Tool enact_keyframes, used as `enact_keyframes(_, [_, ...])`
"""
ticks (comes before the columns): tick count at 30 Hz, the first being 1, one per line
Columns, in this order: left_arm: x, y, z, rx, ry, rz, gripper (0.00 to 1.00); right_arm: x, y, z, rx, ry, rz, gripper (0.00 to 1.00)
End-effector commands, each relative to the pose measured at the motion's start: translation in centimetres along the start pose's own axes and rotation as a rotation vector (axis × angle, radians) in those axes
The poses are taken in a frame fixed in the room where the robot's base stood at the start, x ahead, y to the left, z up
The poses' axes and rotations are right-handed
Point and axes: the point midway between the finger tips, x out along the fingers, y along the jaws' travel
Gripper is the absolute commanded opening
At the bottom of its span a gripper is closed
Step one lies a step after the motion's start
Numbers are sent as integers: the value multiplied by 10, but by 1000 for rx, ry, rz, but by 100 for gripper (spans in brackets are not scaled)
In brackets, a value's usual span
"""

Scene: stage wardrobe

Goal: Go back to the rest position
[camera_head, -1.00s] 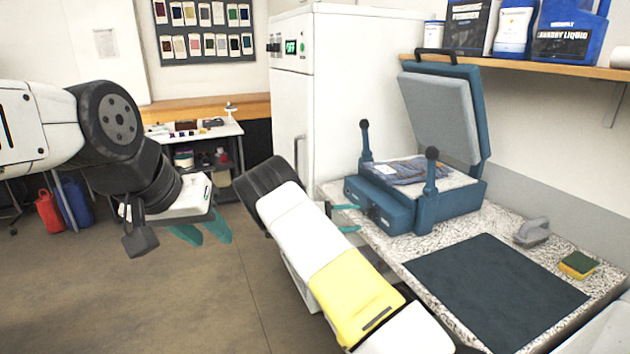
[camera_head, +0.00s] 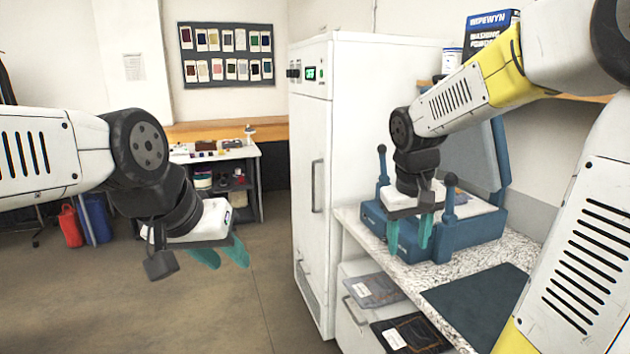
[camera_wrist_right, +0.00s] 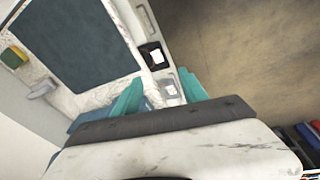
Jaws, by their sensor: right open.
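My left gripper (camera_head: 221,256) hangs at the left of the head view with its teal fingers apart and nothing between them. It is over open floor. My right gripper (camera_head: 409,236) points down in front of the blue heat press (camera_head: 465,236), fingers apart and empty. In the right wrist view the two fingers of this gripper (camera_wrist_right: 160,95) also stand apart. My right arm is bent and raised across the right side of the head view. The press lid is up, and my arm hides part of it. I cannot tell whether the gripper touches the press.
The speckled counter (camera_head: 383,252) carries a dark mat (camera_head: 480,300); a sponge (camera_wrist_right: 14,57) and brush (camera_wrist_right: 42,89) show in the wrist view. Folded garments (camera_head: 375,289) lie below the counter edge. A white cabinet (camera_head: 312,190) stands centrally.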

Motion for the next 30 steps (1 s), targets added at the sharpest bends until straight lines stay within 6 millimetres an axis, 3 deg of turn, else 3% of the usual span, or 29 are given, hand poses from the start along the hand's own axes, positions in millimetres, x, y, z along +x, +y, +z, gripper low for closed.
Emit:
enact_keyframes(6, [0, 0, 0, 0, 0, 0, 36, -47, -27, 56, 79, 191, -148, 51])
enact_keyframes(13, [0, 0, 0, 0, 0, 0, 36, -71, -52, 97, 134, 346, -228, 51])
enact_keyframes(19, [0, 0, 0, 0, 0, 0, 36, -75, -61, 109, 150, 396, -248, 51])
enact_keyframes(30, [0, 0, 0, 0, 0, 0, 36, -76, -61, 109, 151, 398, -249, 51])
